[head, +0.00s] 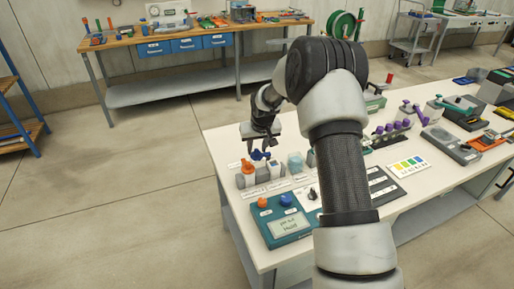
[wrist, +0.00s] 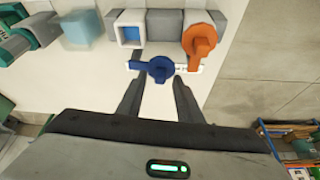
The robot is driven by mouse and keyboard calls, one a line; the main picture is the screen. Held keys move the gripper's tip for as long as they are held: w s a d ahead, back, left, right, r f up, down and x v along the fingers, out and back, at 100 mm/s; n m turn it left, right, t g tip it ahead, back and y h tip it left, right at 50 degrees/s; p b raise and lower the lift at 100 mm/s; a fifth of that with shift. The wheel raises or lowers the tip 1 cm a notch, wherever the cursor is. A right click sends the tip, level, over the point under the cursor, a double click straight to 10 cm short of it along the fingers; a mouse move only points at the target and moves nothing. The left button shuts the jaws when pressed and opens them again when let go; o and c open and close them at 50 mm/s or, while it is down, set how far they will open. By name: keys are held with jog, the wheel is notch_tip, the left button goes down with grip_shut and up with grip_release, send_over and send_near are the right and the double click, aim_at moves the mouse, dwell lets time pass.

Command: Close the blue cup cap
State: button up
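The blue cap (wrist: 160,68) is a dark blue disc with a short arm to its left, between the tips of my gripper (wrist: 159,80). The fingers sit close on both sides and appear shut on it. In the head view the cap (head: 259,155) is just below my gripper (head: 261,143), behind the row of cups. The cap is apart from this opening, nearer my wrist. Its exact height is unclear.
The orange cap (wrist: 200,40) sits on the neighbouring cup. A pale translucent cube (wrist: 80,29) stands on the other side of the blue cup. My arm hides part of the table.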

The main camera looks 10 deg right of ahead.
grip_shut()
